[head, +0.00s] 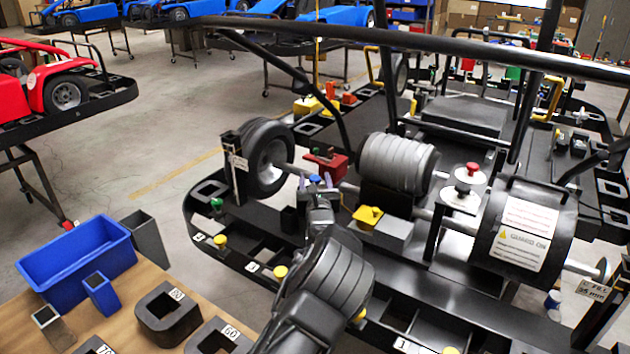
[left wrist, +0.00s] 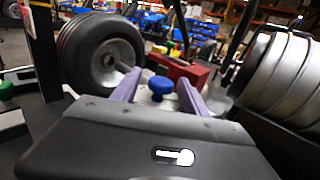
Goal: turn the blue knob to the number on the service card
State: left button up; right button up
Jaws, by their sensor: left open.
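The blue knob (head: 315,179) sits on the kart frame between the wheel and the red block. In the left wrist view the blue knob (left wrist: 161,87) stands upright between my two purple fingers. My left gripper (head: 317,186) is open, with one finger on each side of the knob; the left wrist view shows the fingers (left wrist: 158,94) too. I cannot tell whether either finger touches it. The knob's scale is not readable. I cannot tell which label is the service card; a tag (head: 592,289) at the right reads about 35 mm. My right gripper is out of view.
The wheel (head: 268,158) is close left of the gripper, the red block (head: 327,164) just behind, and a ribbed grey cylinder (head: 397,163) to the right. A black drum (head: 488,240) carries a warning sign. A table with a blue bin (head: 75,262) is at lower left.

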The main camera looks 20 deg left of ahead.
pick_arm(q)
grip_shut()
dwell(0.4)
jog(key=shift+d+n+g+y, duration=0.1)
jog(key=shift+n+g+y, duration=0.3)
jog(key=shift+n+y, duration=0.15)
jog(key=n+g+y, duration=0.2)
jog(key=y, duration=0.1)
jog(key=shift+n+g+y, duration=0.35)
jog(key=shift+n+g, duration=0.1)
jog(key=shift+g, duration=0.15)
jog(key=shift+f+n+g+y+b, duration=0.25)
jog(key=shift+n+g+y+b, duration=0.45)
jog(key=shift+n+g+b, duration=0.25)
jog(key=shift+r+n+g+y+b, duration=0.2)
jog(key=shift+n+g+y+b, duration=0.3)
jog(key=shift+g+b, duration=0.3)
